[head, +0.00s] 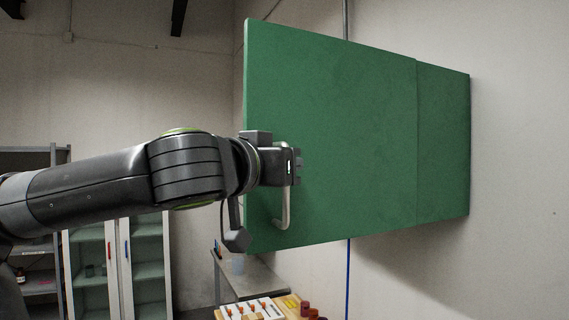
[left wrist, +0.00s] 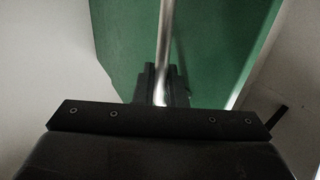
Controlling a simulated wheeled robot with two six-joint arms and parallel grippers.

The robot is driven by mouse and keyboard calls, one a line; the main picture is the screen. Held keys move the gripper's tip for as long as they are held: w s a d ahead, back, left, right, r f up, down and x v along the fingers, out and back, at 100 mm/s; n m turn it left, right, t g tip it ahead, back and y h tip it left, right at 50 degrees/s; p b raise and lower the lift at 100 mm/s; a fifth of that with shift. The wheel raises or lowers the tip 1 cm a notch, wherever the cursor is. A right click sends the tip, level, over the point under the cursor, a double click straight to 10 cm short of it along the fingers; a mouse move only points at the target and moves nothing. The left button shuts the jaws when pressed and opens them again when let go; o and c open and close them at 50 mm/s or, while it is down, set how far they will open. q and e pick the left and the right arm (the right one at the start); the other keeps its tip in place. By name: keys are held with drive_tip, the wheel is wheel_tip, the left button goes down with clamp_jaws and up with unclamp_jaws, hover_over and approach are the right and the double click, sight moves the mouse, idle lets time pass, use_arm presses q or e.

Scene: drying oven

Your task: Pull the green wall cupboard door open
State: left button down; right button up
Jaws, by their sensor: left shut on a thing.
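The green wall cupboard door (head: 345,130) fills the middle of the head view. It appears swung out from the wall, its left edge nearest me, roughly in line with the cupboard's narrower green side (head: 443,145). The cupboard's inside is hidden behind the door. A pale bar handle (head: 285,212) stands upright near the door's left edge. My left gripper (head: 293,165) is shut on the upper part of this handle. In the left wrist view the handle (left wrist: 164,40) runs down between the fingers (left wrist: 160,85), with the green door (left wrist: 215,45) behind. My right gripper is not in view.
Below the door is a bench (head: 250,275) with a white rack (head: 250,309) and several small red-brown jars (head: 312,313). A glass-fronted cabinet (head: 148,262) and a grey shelf unit (head: 38,255) stand at left. The wall right of the cupboard is bare.

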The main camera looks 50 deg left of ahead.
use_arm(q)
drive_tip(key=c, duration=1.7)
unclamp_jaws()
drive_tip(key=shift+d+r, duration=0.1)
drive_tip(key=shift+w+d, duration=0.15)
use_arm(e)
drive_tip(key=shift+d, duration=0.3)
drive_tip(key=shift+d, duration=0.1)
